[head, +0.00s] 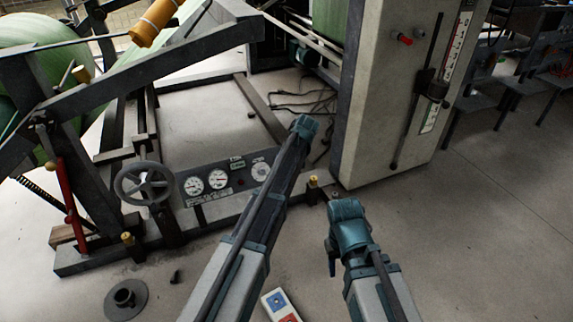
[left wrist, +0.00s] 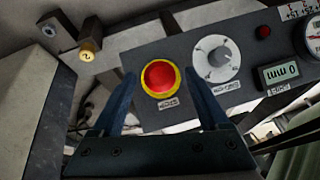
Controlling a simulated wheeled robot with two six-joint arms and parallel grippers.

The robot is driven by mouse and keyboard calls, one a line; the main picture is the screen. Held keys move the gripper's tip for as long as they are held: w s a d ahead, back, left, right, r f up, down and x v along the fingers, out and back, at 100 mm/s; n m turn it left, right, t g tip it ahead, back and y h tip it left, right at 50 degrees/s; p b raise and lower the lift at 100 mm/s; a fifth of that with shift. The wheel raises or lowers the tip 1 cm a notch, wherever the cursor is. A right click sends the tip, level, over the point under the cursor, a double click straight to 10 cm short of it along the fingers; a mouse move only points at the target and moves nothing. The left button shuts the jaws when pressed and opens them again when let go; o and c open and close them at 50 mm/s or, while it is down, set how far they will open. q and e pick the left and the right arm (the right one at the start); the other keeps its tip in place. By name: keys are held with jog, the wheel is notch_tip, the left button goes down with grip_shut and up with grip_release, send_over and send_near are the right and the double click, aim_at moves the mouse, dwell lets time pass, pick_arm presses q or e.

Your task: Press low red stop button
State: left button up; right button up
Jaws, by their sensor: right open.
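The low red stop button (left wrist: 159,78) is a red mushroom head in a yellow ring on a dark panel (left wrist: 144,116), with a small label beside it. In the left wrist view it lies between the fingers of my left gripper (left wrist: 161,74), which is open and empty. I cannot tell whether anything touches the button. In the head view the panel (head: 222,197) stands low on the machine, and my left arm hides the button and most of the left gripper. My right gripper (head: 331,257) is open, low over the floor, apart from the panel.
Beside the button are a rotary knob (left wrist: 216,58), a small red light (left wrist: 263,32) and a display (left wrist: 279,74). A brass cap (left wrist: 89,46) stands nearby. Another red button (head: 404,38) is on the tall column (head: 372,120). A handwheel (head: 145,183) is left.

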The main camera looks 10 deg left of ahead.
pick_arm(q)
grip_shut()
dwell(1.2)
